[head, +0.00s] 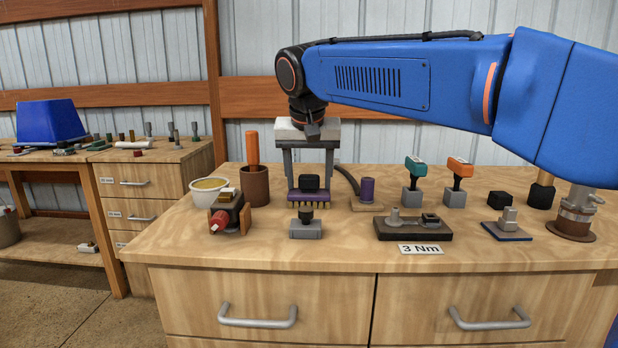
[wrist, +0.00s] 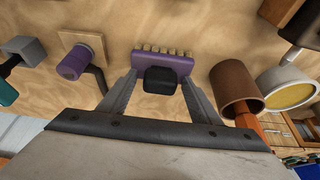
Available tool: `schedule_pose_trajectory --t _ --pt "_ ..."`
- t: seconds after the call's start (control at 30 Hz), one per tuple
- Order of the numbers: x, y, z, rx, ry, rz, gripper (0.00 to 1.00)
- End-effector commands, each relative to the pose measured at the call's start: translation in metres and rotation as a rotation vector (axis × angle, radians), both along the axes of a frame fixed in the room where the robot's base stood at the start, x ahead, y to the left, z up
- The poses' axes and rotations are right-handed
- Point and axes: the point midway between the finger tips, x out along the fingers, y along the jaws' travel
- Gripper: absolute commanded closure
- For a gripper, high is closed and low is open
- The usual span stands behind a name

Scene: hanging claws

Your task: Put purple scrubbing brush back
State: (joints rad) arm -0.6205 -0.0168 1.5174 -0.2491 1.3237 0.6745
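The purple scrubbing brush (head: 308,197) is a purple bar with pale bristles and a black block-shaped grip on top. It is at the back middle of the workbench. My gripper (head: 309,184) points down over it, its two fingers spread to either side of the black grip. In the wrist view, the brush (wrist: 163,62) spans the space between the fingertips (wrist: 160,80), with visible gaps beside the black grip. The gripper looks open. Whether the bristles touch the bench is hard to tell. A purple cylinder on a wooden base (head: 367,190) stands just right of the brush.
A brown cup with an orange handle (head: 255,187) and a white bowl (head: 205,192) stand left. A grey block with a black knob (head: 305,228) is in front. Right are a dark tray (head: 412,232), green-topped (head: 412,190) and orange-topped (head: 456,190) tools on grey blocks.

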Motion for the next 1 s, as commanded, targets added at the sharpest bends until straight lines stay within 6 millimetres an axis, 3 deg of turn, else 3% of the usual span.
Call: schedule_pose_trajectory --t 0.33,0.8,1.0 --pt "-0.004 0.001 0.013 0.001 -0.002 0.0 0.42" --pt "-0.037 0.002 0.09 0.001 -0.001 0.002 0.42" --pt "-0.045 0.002 0.109 0.001 -0.001 0.0 0.42"
